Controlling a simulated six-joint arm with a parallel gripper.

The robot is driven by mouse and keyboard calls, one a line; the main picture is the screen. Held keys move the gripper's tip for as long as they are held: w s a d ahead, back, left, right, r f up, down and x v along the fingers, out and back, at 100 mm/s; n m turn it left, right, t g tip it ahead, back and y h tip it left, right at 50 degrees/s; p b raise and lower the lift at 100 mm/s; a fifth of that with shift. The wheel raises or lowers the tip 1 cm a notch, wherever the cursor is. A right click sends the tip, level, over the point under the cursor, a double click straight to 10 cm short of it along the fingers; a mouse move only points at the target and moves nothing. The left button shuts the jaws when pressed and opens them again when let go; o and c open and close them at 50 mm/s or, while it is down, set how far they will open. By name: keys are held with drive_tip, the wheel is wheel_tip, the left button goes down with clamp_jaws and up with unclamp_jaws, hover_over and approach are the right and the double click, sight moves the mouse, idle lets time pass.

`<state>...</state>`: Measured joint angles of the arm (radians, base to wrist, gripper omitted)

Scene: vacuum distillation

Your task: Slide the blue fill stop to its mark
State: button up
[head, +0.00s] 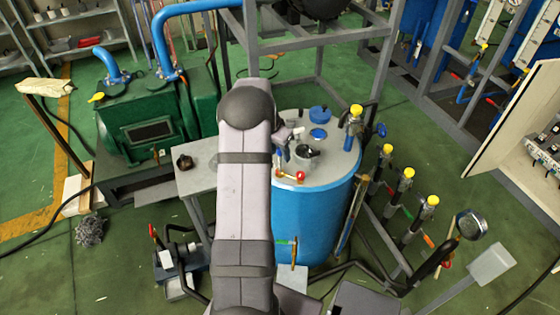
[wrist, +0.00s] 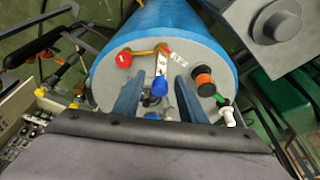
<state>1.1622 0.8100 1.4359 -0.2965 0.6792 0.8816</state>
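A small blue cap (wrist: 160,86) on a pale upright fitting is on the tank lid. It also seems to show in the head view (head: 279,156), just right of my arm. I cannot tell whether it is the fill stop, and I see no clear mark. My gripper (wrist: 160,77) reaches over the lid with its two dark blue fingers apart, one on each side of the blue cap in the picture. Nothing is visibly held. Whether the fingers touch anything is unclear. The blue tank (head: 300,225) has a grey lid (head: 342,165); my arm hides part of both in the head view.
On the lid are a red knob (head: 300,176) on a brass pipe, a blue round cap (head: 320,113), and a yellow-topped valve (head: 355,112). Grey frame posts (head: 383,65) rise behind. A grey side table (head: 200,180) and green pump (head: 150,120) stand left.

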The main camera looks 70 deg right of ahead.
drive_tip(key=shift+r+p, duration=2.1)
drive_tip(key=shift+r, duration=1.4)
